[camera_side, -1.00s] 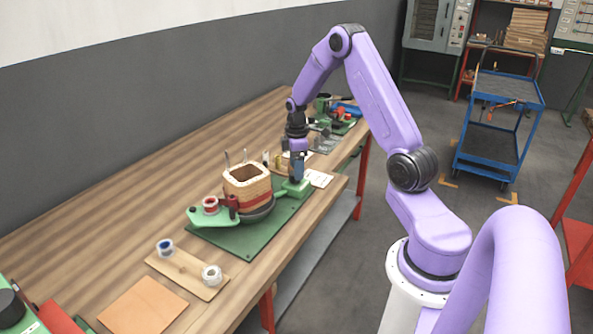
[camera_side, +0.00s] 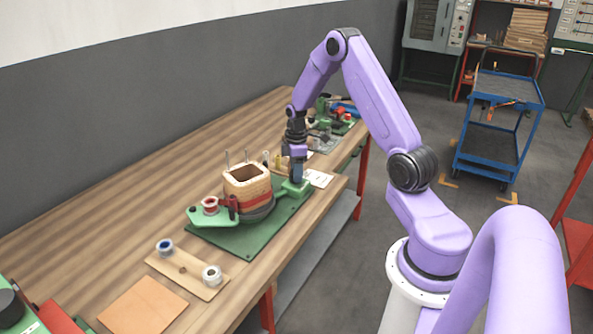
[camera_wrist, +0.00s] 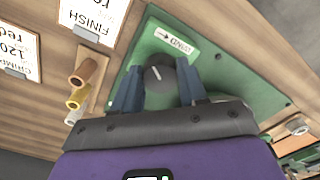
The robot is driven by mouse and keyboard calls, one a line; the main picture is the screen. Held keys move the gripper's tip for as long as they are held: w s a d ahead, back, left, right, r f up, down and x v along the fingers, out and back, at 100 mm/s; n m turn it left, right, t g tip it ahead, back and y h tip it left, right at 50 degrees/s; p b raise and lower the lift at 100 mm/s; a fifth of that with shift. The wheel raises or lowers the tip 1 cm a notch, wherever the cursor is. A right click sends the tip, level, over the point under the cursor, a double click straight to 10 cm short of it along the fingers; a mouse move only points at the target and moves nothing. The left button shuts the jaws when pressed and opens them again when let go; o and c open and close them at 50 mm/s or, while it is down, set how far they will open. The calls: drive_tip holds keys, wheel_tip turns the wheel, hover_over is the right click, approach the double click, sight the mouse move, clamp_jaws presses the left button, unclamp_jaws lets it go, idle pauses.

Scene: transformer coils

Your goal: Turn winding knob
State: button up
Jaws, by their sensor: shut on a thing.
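The winding knob is a dark round knob with a white mark (camera_wrist: 160,75), on a green base next to a label with an arrow and the word "WIND". My gripper (camera_wrist: 158,88) is shut on the knob, one finger on each side of it. In the side view my gripper (camera_side: 297,178) points down at the right end of the green winding fixture (camera_side: 225,238), and the knob is hidden there. A squarish tan coil with reddish bands (camera_side: 247,186) stands upright on the fixture, left of my gripper.
A wooden holder (camera_side: 186,271) with a blue-and-white spool and a pale spool lies in front. A tan pad (camera_side: 143,306) is at the front edge. Printed cards and small cylinders (camera_wrist: 78,90) lie beside the fixture. Other green equipment stands farther back.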

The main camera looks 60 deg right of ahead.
drive_tip(key=m, duration=0.4)
drive_tip(key=shift+a, duration=0.1)
drive_tip(key=m, duration=0.3)
drive_tip(key=shift+m, duration=0.4)
drive_tip(key=m, duration=0.3)
drive_tip(key=shift+a, duration=0.15)
drive_tip(key=m, duration=0.9)
drive_tip(key=shift+w+a+m, duration=0.1)
drive_tip(key=shift+m, duration=0.2)
drive_tip(key=m, duration=0.5)
